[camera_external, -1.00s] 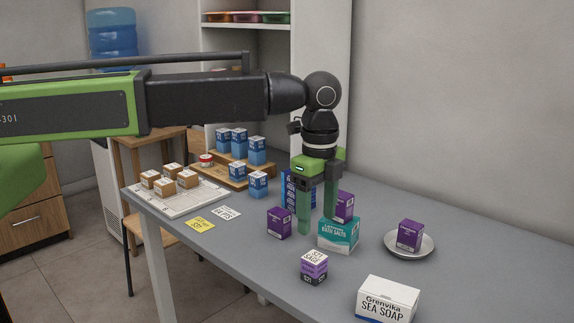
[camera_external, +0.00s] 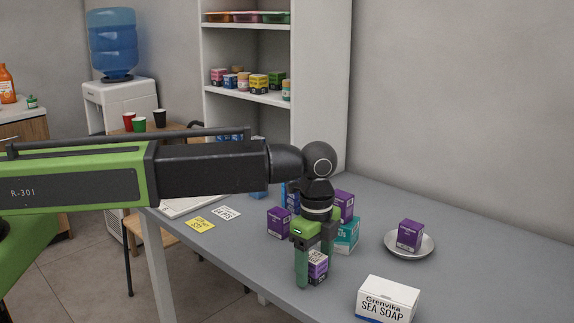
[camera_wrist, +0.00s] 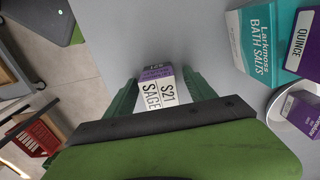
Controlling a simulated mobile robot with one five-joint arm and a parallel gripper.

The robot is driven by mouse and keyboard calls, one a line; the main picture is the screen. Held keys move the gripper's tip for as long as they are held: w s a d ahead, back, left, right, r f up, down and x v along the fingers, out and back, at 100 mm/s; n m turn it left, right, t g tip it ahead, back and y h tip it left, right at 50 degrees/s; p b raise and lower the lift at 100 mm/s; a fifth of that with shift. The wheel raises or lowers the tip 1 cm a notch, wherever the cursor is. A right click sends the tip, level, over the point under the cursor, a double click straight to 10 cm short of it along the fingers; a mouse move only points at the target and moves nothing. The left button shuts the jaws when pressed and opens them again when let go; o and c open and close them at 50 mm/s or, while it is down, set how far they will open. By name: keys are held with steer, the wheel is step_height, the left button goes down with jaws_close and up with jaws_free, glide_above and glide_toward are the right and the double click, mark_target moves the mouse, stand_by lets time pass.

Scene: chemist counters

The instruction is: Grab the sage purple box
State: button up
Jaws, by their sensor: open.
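The sage purple box (camera_external: 317,266) is white on top and purple on its sides and stands on the grey table. In the outside view a finger hides part of the box's left side. I cannot tell whether either finger touches it.
Another purple box (camera_external: 279,222) stands behind to the left. A teal bath salts box (camera_external: 347,234) and a purple box (camera_external: 345,204) stand behind. A purple box (camera_external: 410,235) sits on a white dish (camera_external: 392,250). A sea soap box (camera_external: 387,300) stands at the front right.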

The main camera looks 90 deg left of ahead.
mark_target(315, 256)
jaws_close()
stand_by(0.4)
steer(key=shift+r+p, duration=0.4)
steer(key=shift+p, duration=0.25)
step_height(315, 256, up, 4)
steer(key=p, duration=0.3)
steer(key=shift+f+p, duration=0.1)
steer(key=shift+p, duration=0.25)
steer(key=s+d+r+p, duration=0.2)
steer(key=d+r+p, duration=0.1)
steer(key=d, duration=0.2)
steer(key=s+d+r+p, duration=0.2)
steer(key=d+r+p, duration=0.1)
steer(key=d, duration=0.3)
steer(key=shift+s+r, duration=0.2)
steer(key=shift+s, duration=0.05)
